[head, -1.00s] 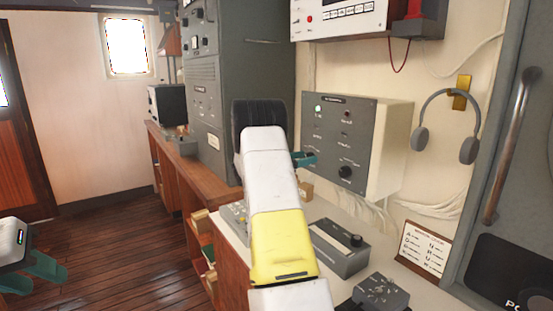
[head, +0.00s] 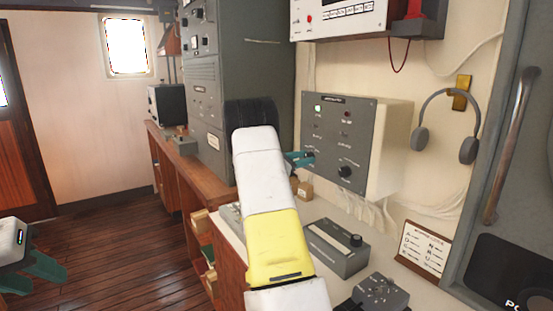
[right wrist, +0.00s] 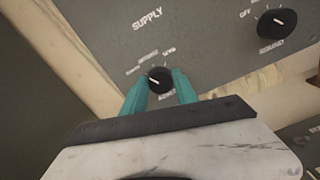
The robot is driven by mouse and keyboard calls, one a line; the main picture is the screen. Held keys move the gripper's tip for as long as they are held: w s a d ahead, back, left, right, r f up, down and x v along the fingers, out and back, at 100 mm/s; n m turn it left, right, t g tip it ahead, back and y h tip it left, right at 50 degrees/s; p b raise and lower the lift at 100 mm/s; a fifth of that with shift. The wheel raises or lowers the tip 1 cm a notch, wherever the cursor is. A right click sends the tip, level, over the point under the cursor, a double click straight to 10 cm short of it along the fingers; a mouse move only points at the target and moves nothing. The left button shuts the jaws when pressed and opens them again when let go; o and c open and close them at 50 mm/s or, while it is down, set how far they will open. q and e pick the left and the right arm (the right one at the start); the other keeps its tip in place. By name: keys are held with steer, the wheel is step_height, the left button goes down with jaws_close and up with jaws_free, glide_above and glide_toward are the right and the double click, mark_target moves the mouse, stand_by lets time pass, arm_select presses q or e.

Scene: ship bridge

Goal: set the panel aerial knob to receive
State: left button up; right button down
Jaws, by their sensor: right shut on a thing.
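The grey panel (head: 330,130) hangs on the wall at the centre right of the head view. In the right wrist view a small black knob (right wrist: 160,79) sits below the word SUPPLY, with a white mark pointing to the upper left. Small position labels fan around its top, too blurred to read surely. My right gripper (right wrist: 157,84) has its teal fingers shut on this knob, one on each side. In the head view the right gripper (head: 309,158) is at the panel's lower left, mostly behind my arm. My left gripper (head: 42,283) is open and empty at the lower left.
A larger black knob marked SOUND (right wrist: 277,24) is to the right on the same panel. Below stands a desk with a grey box (head: 338,247) and a dial unit (head: 378,292). Headphones (head: 447,125) hang to the right. A tall grey cabinet (head: 240,75) stands left of the panel.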

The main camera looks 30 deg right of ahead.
steer(key=m, duration=0.5)
steer(key=shift+s+m, duration=0.1)
steer(key=shift+m, duration=0.2)
steer(key=shift+f, duration=0.1)
stand_by(0.3)
steer(key=c, duration=1)
jaws_free()
steer(key=shift+o, duration=0.2)
steer(key=shift+a, duration=0.1)
steer(key=a, duration=0.7)
steer(key=shift+s+a, duration=0.35)
